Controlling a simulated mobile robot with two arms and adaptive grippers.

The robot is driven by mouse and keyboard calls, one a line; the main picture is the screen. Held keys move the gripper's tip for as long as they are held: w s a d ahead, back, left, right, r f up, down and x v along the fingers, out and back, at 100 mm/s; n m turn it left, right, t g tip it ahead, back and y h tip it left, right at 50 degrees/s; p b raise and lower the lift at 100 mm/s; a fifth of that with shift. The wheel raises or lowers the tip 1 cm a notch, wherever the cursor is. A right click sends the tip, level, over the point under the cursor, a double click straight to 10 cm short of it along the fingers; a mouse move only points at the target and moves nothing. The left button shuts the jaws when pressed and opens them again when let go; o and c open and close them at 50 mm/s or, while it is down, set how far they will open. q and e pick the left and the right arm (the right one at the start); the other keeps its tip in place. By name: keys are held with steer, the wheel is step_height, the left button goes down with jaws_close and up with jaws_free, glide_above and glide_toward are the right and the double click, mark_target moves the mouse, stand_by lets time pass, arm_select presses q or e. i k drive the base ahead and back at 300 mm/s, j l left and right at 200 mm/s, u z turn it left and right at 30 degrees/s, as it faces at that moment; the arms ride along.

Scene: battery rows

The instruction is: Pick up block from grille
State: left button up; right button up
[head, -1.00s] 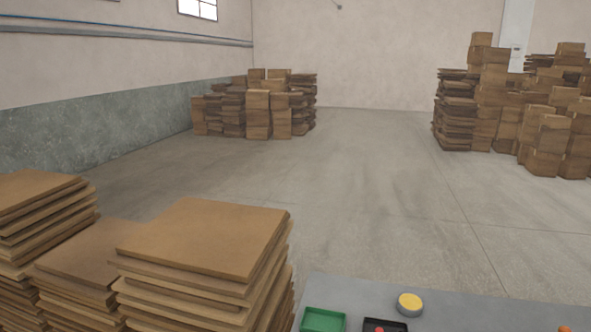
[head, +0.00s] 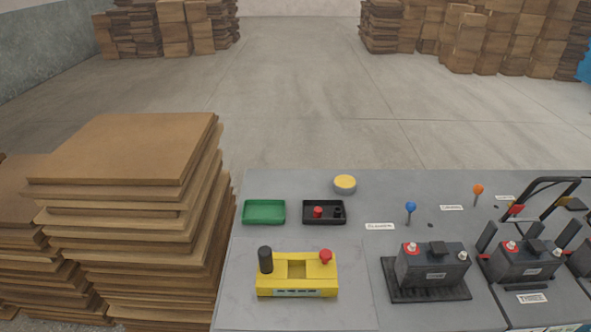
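A dark grey battery block (head: 432,270) with a red and a white terminal sits upright on a black ribbed mat (head: 400,294), which looks like a grille, on the grey table. A second similar battery block (head: 524,263) stands to its right between black upright plates. A third is cut off by the right edge. I cannot tell from the picture alone which block is the task's. Neither of my grippers is in the head view.
A yellow device (head: 297,282) with a black post and red knob sits front left on the table (head: 350,310). Behind it are a green tray (head: 264,212), a black box (head: 338,221) and a yellow button (head: 345,182). Blue (head: 411,208) and orange (head: 478,190) levers stand behind the batteries. Stacked boards (head: 140,150) flank the left.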

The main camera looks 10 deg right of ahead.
mark_target(433, 263)
steer(key=z, duration=1.4)
